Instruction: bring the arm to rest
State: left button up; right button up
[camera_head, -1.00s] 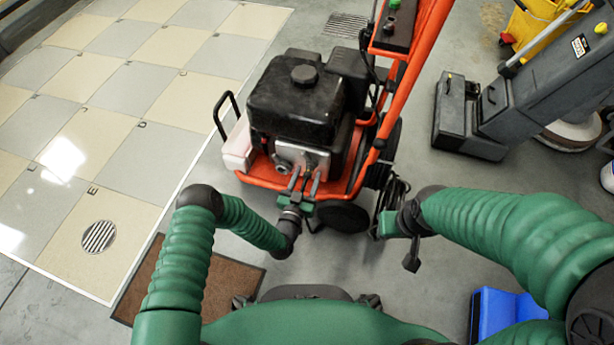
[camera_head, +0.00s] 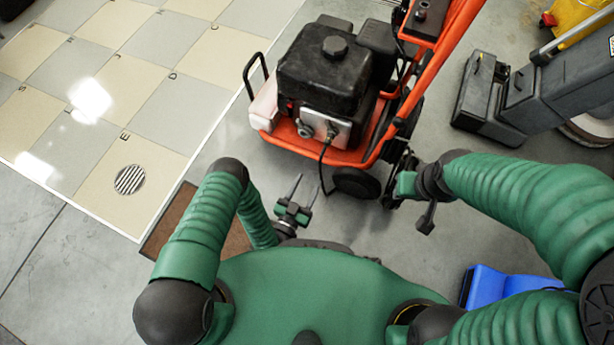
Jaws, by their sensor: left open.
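My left gripper (camera_head: 304,181) is open and empty. Its two thin grey fingers point up and away from my body, over bare floor below the orange machine (camera_head: 315,148). A gap lies between its fingertips and the machine. My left arm is bent, with the forearm folded in close to my green torso. My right gripper (camera_head: 406,181) is beside the machine's right wheel, pointing up in the picture. Its fingers blend with dark parts behind, so I cannot tell its opening or whether it touches anything.
The machine carries a black engine (camera_head: 325,72), with a black cable hanging from its front. A grey machine (camera_head: 540,100) stands at right. A blue object (camera_head: 482,285) is at lower right.

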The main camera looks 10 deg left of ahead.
pick_arm(q)
jog(key=w+r+m+g, duration=0.2)
jog(key=w+r+g, duration=0.3)
jog(key=w, duration=0.5)
jog(key=a+r+g+y, duration=0.2)
jog(key=a+r+g, duration=0.1)
jog(key=a+r, duration=0.25)
jog(key=s+a+r+n+g+y+p, duration=0.1)
jog(key=s+a+r+n+g+y, duration=0.15)
jog(key=s+a+r, duration=0.45)
jog(key=s+a+r+n+g+y, duration=0.1)
jog(key=s+a+r+n+g, duration=0.2)
jog(key=s+r, duration=0.8)
notch_tip(320, 180, up, 36)
jog(key=s+g+p, duration=0.1)
jog(key=s+p, duration=0.1)
jog(key=p, duration=3.6)
jog(key=shift+d, duration=0.3)
jog(key=shift+r, duration=0.1)
